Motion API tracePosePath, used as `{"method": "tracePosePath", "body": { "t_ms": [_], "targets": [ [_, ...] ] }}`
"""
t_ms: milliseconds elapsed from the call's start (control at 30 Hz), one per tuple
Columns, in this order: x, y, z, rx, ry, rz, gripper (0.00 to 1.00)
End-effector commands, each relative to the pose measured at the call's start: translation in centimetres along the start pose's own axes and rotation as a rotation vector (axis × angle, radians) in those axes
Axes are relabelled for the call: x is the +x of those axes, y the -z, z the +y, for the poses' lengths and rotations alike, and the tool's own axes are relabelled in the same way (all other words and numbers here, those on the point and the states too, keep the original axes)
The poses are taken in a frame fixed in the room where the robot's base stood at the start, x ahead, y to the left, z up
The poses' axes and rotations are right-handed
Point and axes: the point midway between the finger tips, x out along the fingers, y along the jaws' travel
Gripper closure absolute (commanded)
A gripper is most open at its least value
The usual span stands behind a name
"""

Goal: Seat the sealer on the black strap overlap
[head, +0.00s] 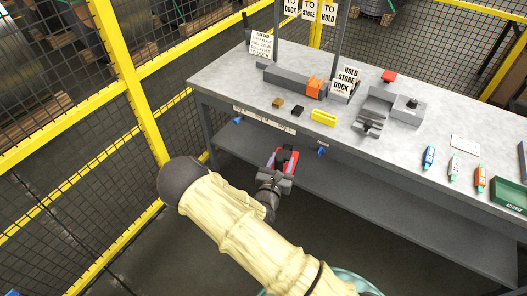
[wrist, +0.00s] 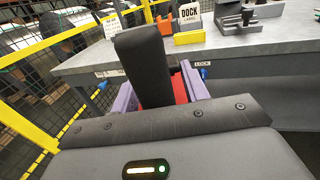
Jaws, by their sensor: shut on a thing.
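My gripper (head: 276,166) is shut on a red tool with a black handle, which I take to be the sealer (head: 286,156). I hold it in front of the bench's near edge, apart from the bench top. In the wrist view the sealer's thick black handle (wrist: 143,62) stands up between the pale purple fingers, with its red body partly hidden behind. A small black block (head: 297,111) lies near the bench's front edge, between a brown block (head: 278,103) and a longer yellow block (head: 323,117). I cannot tell which of these carries a strap overlap.
The grey bench (head: 425,160) has a lower shelf (head: 380,198). On top are a grey bar with an orange block (head: 315,87), a grey fixture (head: 378,107), several bottles (head: 455,166) and a green tray (head: 510,194). Yellow-framed mesh fencing (head: 127,85) stands at left.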

Motion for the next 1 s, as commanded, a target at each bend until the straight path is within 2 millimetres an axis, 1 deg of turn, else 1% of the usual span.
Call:
{"method": "tracePosePath", "body": {
  "t_ms": [33, 100, 367, 600, 800, 1000],
  "targets": [
    [0.1, 0.8, -1.3, -0.009, -0.017, -0.004, 1.0],
    [0.1, 1.9, -2.4, -0.008, -0.047, -0.004, 1.0],
    [-0.6, 5.4, -6.3, -0.005, -0.144, -0.005, 1.0],
    [-1.7, 8.4, -9.4, -0.005, -0.226, -0.005, 1.0],
    [-2.7, 10.3, -11.6, -0.003, -0.281, -0.005, 1.0],
    [-3.2, 11.0, -12.3, 0.001, -0.305, -0.008, 1.0]
  ]
}}
